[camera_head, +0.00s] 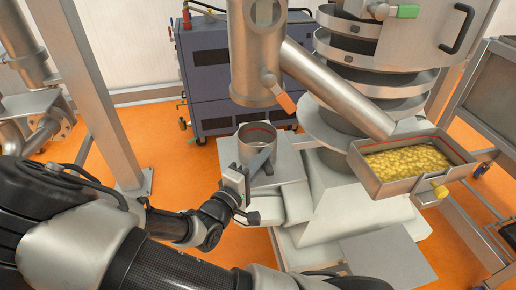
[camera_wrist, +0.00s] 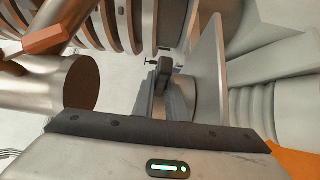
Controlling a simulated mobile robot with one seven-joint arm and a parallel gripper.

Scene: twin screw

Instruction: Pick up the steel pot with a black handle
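The steel pot (camera_head: 257,135) stands upright under the vertical steel pipe, on a pale block-shaped stand. A thin red line runs around its inside near the rim. Its dark handle (camera_head: 261,159) points toward the front, toward my gripper (camera_head: 241,188). My gripper is at the near end of the handle, close to it or touching it; I cannot tell which. In the wrist view a dark grey part (camera_wrist: 165,92) shows beyond the gripper body, and I cannot tell if it is handle or finger.
A steel tray of yellow pieces (camera_head: 405,163) sits to the right below a slanted pipe (camera_head: 340,90). The vertical pipe (camera_head: 257,45) with an orange-handled valve hangs above the pot. A dark blue cabinet (camera_head: 215,75) stands behind. A steel post (camera_head: 95,95) rises at left.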

